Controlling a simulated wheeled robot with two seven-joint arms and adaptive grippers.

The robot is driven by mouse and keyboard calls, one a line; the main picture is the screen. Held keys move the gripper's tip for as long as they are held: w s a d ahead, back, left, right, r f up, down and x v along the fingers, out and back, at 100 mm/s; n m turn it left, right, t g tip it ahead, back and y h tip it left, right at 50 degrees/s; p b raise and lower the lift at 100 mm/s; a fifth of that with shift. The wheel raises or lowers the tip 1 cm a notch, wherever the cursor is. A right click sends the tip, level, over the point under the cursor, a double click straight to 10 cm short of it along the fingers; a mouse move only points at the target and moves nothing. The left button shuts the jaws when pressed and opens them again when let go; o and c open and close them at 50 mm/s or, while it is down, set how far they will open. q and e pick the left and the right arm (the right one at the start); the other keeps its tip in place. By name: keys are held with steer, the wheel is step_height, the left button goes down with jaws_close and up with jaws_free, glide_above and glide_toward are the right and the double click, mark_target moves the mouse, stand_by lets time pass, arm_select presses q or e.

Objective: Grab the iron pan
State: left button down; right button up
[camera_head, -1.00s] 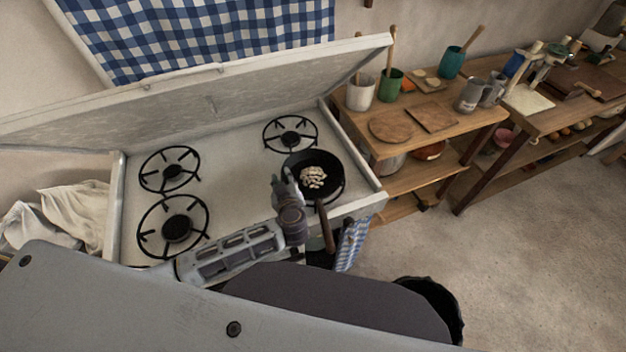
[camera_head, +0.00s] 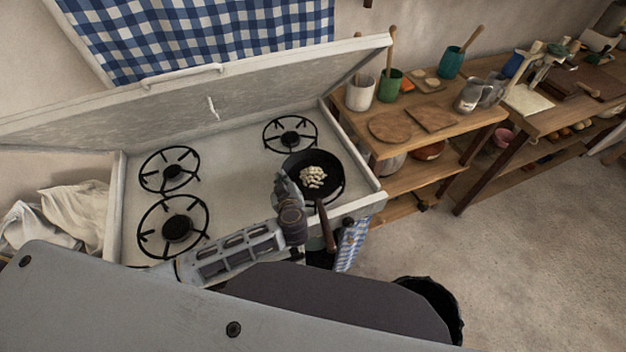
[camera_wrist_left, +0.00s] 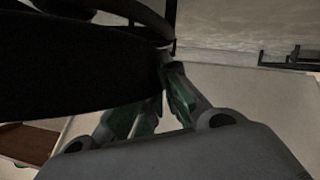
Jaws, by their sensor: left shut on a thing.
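The iron pan (camera_head: 329,167) is round and black with a brown handle (camera_head: 327,228) pointing toward me. It sits on the front right burner of the stove and holds a small heap of pale pieces (camera_head: 313,177). My left gripper (camera_head: 285,182) is at the pan's left rim. In the left wrist view the dark underside and side of the pan (camera_wrist_left: 70,65) fill the upper left, and my left gripper's fingers (camera_wrist_left: 160,105) are shut on its edge. The exact contact is dark and partly hidden. My right gripper is not in view.
The white stove top (camera_head: 228,165) has other black burners (camera_head: 175,172) and a raised lid (camera_head: 215,90) behind. A wooden shelf table (camera_head: 375,155) with cups and boards stands close to the right. A black bin (camera_head: 437,300) is on the floor, with open floor beyond.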

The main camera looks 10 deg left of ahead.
arm_select(q)
steer(key=shift+r, duration=0.15)
step_height(320, 180, up, 10)
stand_by(0.9)
steer(key=shift+w, duration=0.1)
stand_by(0.5)
